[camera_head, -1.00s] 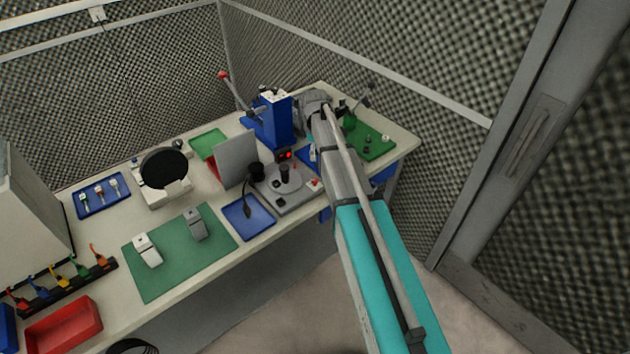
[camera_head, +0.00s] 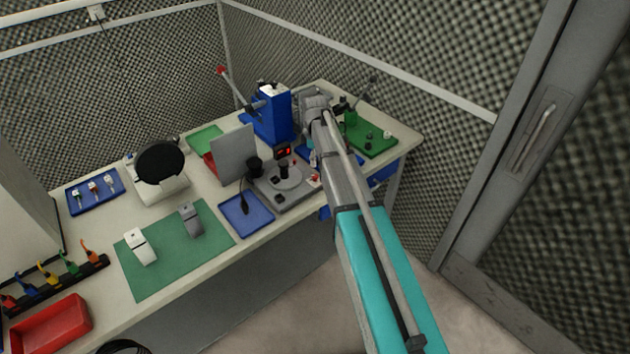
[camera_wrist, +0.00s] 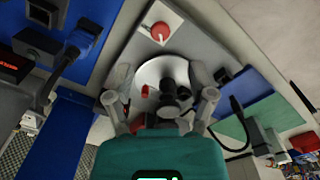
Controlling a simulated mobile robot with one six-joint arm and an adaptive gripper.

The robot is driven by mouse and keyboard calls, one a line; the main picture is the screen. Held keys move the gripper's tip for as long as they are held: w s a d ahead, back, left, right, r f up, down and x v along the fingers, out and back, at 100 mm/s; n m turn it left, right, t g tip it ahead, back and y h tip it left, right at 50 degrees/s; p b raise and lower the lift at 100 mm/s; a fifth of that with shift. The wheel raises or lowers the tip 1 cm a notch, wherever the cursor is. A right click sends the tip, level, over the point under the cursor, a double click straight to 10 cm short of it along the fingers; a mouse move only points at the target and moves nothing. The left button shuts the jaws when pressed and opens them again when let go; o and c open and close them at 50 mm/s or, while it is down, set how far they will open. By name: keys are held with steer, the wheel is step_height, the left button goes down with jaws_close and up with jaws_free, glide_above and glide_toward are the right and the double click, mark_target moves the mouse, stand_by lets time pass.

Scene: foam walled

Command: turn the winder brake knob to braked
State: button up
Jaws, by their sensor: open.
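The winder (camera_head: 283,190) is a grey base with a pale round disc and a black upright post, near the table's front edge in the head view. In the wrist view its disc (camera_wrist: 178,72) lies beyond my gripper (camera_wrist: 160,90), whose fingers are spread apart and empty. A red knob (camera_wrist: 159,32) stands on a white square plate at the top of the wrist view, past the fingertips and apart from them. It looks like the brake knob; I cannot read its setting. A smaller red piece (camera_wrist: 145,90) shows by the disc.
A blue tray (camera_head: 262,222) lies left of the winder and a grey upright panel (camera_head: 233,155) stands behind it. A blue press (camera_head: 272,115) with a red-tipped lever stands at the back. A green board (camera_head: 378,145) lies right of my arm.

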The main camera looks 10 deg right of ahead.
mark_target(315, 176)
steer(key=shift+f+b, duration=4)
steer(key=shift+f, duration=0.35)
jaws_close()
